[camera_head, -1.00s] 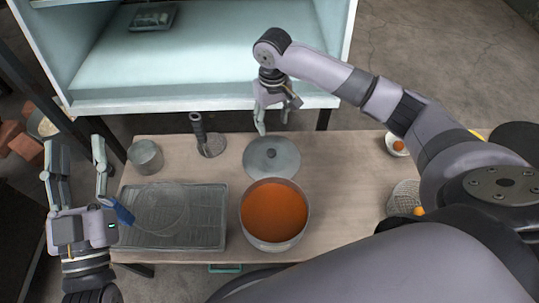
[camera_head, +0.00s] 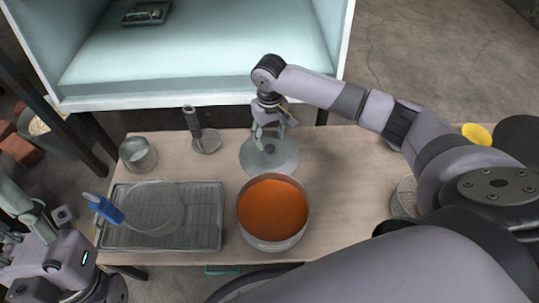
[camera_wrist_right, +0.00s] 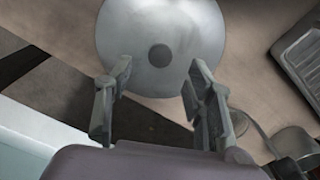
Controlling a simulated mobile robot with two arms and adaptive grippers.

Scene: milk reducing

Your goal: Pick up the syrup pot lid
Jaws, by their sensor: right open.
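The syrup pot lid (camera_head: 269,163) is a round grey metal disc with a dark knob, lying on the wooden table behind the pot of orange-brown syrup (camera_head: 272,210). It also shows in the right wrist view (camera_wrist_right: 160,25), with its knob ahead of my fingertips. My right gripper (camera_head: 268,140) is open and empty, its fingers pointing down over the lid's far part. In the right wrist view its two fingers (camera_wrist_right: 155,70) stand apart on either side of the knob's line. My left gripper is at the left edge of the head view, partly cut off.
A wire rack tray (camera_head: 205,236) with a round blue-handled strainer (camera_head: 155,208) lies left of the pot. A metal cup (camera_head: 138,154) and an upright dark-handled tool (camera_head: 205,143) stand behind it. A pale blue cabinet (camera_head: 200,75) stands behind.

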